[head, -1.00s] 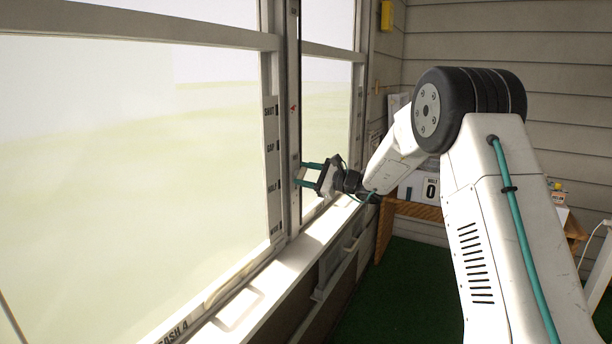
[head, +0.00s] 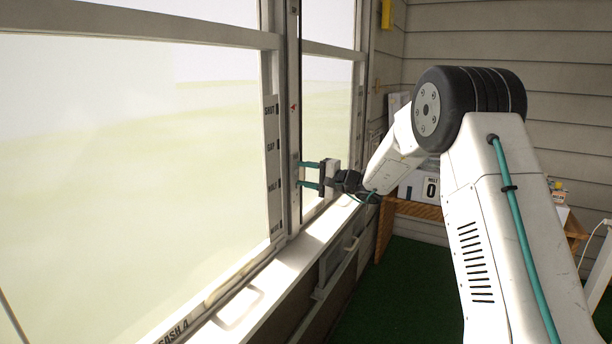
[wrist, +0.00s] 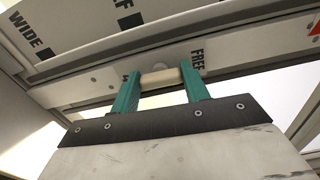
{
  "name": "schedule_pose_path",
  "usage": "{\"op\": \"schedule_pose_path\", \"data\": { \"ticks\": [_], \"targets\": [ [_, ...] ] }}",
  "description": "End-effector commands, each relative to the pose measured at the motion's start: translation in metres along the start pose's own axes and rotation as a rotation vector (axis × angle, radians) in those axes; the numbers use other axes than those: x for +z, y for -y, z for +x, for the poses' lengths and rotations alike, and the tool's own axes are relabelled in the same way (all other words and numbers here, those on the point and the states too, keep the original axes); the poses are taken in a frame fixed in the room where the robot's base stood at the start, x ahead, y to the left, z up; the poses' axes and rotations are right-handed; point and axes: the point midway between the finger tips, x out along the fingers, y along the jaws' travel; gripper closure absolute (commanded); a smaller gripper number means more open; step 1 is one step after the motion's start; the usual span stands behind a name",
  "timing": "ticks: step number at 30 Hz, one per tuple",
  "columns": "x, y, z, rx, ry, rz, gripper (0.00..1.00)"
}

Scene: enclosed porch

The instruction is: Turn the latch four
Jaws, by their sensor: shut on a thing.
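My gripper (head: 303,174) is at the window post between two panes, its green fingers one above the other and pointing left. In the wrist view my gripper (wrist: 160,82) is shut on the latch (wrist: 160,77), a short cream bar lying across between the two fingers. A round pale piece shows behind the bar. The word FREE is printed on the frame just right of the latch; a label on the left is mostly hidden by a finger.
A marked strip (head: 272,165) with SHUT, GAP, HALF and further lettering runs up the post's left side. A SASH 4 label (head: 174,331) is on the near sill. The white sill (head: 290,262) runs below my arm. A wooden table (head: 408,210) stands behind it; green floor is clear.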

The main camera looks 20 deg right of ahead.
Motion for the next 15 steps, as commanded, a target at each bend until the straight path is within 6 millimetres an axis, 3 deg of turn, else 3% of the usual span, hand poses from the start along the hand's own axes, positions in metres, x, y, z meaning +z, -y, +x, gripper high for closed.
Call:
{"op": "schedule_pose_path", "data": {
  "ticks": [15],
  "targets": [
    [0.0002, -0.0020, -0.0004, 0.002, 0.001, -0.062, 0.77]
  ]
}}
